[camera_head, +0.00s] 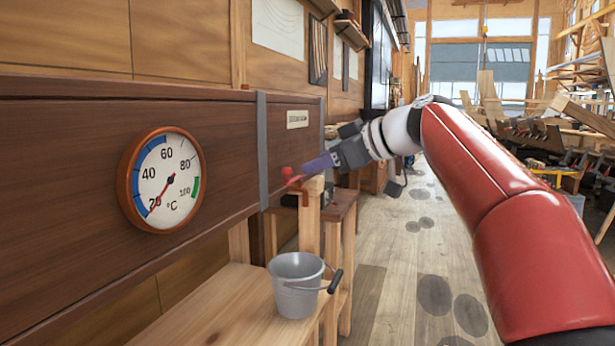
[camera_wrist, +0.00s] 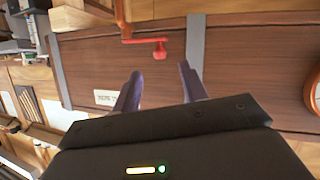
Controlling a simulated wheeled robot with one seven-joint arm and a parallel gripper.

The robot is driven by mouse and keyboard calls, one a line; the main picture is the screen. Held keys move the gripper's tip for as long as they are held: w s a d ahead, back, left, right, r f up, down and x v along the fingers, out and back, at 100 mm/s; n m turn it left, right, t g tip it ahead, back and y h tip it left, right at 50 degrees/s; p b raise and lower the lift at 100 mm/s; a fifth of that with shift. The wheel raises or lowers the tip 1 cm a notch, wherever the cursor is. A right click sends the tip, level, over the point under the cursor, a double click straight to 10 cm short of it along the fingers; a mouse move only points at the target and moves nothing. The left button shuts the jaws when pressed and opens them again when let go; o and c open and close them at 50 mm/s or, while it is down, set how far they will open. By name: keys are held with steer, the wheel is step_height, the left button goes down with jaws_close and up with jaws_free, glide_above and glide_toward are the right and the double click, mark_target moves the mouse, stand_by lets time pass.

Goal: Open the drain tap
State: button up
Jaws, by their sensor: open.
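The drain tap (camera_head: 289,174) shows as a small red handle low on the dark wooden box, just right of a grey metal band. In the wrist view the red tap handle (camera_wrist: 146,41) is a short bar with a thicker knob at one end. My gripper (camera_head: 310,165) comes in from the right with its purple fingers close to the tap. In the wrist view my gripper (camera_wrist: 158,72) is open and empty, its two fingers apart, with the handle beyond the tips and between their lines. I see no contact. The tap's spout is partly hidden in the head view.
A small label (camera_head: 297,119) sits above the tap. A wooden post (camera_head: 310,225) stands close by.

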mark_target(291, 172)
steer(key=x, duration=0.7)
steer(key=shift+w+a+f+p, duration=0.1)
steer(key=shift+w+a+p, duration=0.1)
steer(key=shift+a+p, duration=0.15)
jaws_close()
steer(key=shift+d, duration=0.1)
